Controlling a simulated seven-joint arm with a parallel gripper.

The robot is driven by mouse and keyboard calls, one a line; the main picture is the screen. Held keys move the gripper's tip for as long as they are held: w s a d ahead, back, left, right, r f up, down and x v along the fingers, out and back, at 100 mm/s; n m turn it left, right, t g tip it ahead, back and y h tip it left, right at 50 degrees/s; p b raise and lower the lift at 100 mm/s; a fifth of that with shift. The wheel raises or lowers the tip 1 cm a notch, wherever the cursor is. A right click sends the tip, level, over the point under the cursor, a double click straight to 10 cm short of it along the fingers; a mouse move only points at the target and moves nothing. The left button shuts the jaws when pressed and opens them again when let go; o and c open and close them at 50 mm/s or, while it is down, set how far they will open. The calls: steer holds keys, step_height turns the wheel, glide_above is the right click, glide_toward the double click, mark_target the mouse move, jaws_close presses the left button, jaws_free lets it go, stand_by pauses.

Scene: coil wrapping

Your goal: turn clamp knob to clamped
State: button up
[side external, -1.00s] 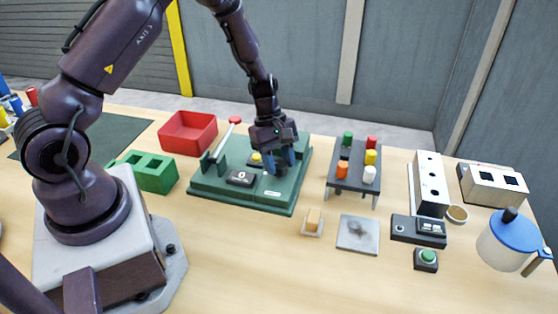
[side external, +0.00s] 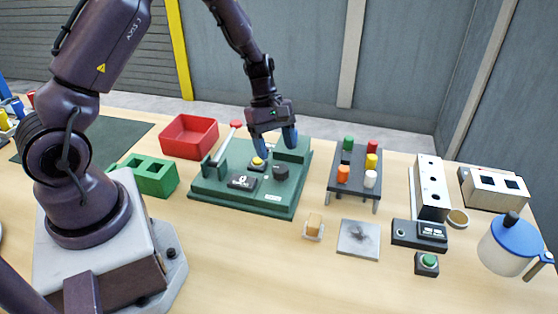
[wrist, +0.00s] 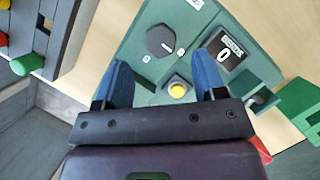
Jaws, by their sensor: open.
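The clamp knob (side external: 281,172) is a dark faceted knob on the green machine base (side external: 225,198). It shows whole in the wrist view (wrist: 160,40), with small pale marks beside it that I cannot read. My gripper (side external: 277,147) is above the base, its blue fingers spread and empty. In the wrist view the open fingers (wrist: 160,62) are apart from the knob, which lies beyond their tips.
A yellow button (wrist: 177,90) and a dark display (wrist: 226,53) showing a 0 sit near the knob. A red-tipped lever (side external: 236,124) rises at the base's left. A rack (side external: 337,187) of coloured pegs stands right.

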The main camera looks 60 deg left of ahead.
steer(key=v, duration=0.8)
steer(key=shift+a, duration=0.1)
steer(key=s+d+r+m+t+y, duration=0.2)
steer(key=s+d+r+m, duration=0.3)
steer(key=s+r+m, duration=0.3)
steer(key=s+d+r+m+t+y, duration=0.2)
steer(key=s+d+r+m, duration=0.4)
steer(key=s+r+m, duration=0.3)
steer(key=shift+s+m+t, duration=0.45)
steer(key=shift+m+t, duration=0.15)
steer(key=shift+t, duration=0.2)
steer(key=shift+r, duration=0.15)
